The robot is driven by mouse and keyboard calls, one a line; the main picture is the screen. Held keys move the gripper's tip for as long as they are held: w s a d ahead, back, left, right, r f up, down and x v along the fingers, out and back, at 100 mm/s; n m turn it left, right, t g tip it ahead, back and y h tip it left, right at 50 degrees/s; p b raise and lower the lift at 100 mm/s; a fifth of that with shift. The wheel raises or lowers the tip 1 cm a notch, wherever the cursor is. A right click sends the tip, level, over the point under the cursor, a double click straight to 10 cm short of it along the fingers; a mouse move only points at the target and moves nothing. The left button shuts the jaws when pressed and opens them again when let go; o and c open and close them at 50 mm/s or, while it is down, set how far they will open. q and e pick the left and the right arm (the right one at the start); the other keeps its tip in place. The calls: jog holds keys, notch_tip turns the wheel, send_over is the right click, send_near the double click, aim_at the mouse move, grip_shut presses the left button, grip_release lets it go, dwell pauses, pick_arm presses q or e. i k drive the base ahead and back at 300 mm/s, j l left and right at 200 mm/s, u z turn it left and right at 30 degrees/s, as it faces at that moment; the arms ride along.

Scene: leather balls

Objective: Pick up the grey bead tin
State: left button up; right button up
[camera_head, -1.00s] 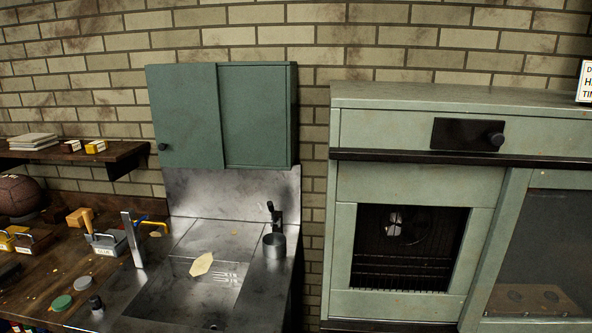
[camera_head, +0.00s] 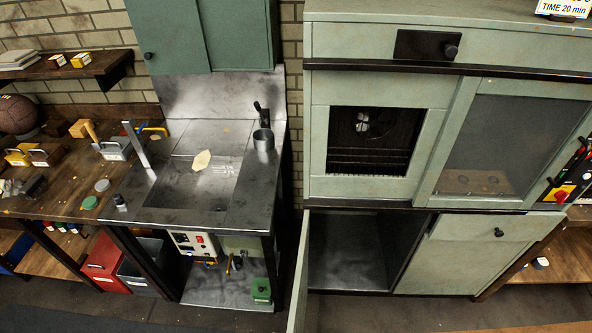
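A small round grey tin (camera_head: 102,185) lies flat on the wooden workbench, left of the sink. It is the likeliest match for the grey bead tin, but it is too small to read any label. A green round tin (camera_head: 89,203) lies just in front of it. A black knob-like item (camera_head: 120,202) stands to its right at the metal counter edge. Neither of my grippers is in view.
The workbench (camera_head: 60,190) also holds a grey box with a handle (camera_head: 115,149), yellow boxes (camera_head: 20,155) and a leather ball (camera_head: 18,115). A cabinet door (camera_head: 299,275) stands open below the oven. Red bin (camera_head: 103,262) sits under the bench. Floor in front is clear.

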aim_at(540, 263)
jog(key=j+z, duration=0.3)
jog(key=k+j+z, duration=0.15)
jog(key=j+z, duration=0.15)
jog(key=j, duration=0.2)
jog(key=k+j+z, duration=0.1)
jog(key=j+z, duration=0.2)
jog(key=k+j+z, duration=0.3)
jog(key=l+z, duration=0.1)
jog(key=l, duration=0.65)
jog(key=i+l+z, duration=0.1)
jog(key=l, duration=0.6)
jog(key=i+l+z, duration=0.1)
jog(key=i+l, duration=0.25)
jog(key=i+l+z, duration=0.1)
jog(key=i+l, duration=0.2)
jog(key=i, duration=0.2)
jog(key=i+l+z, duration=0.1)
jog(key=i+l, duration=0.15)
jog(key=i, duration=0.2)
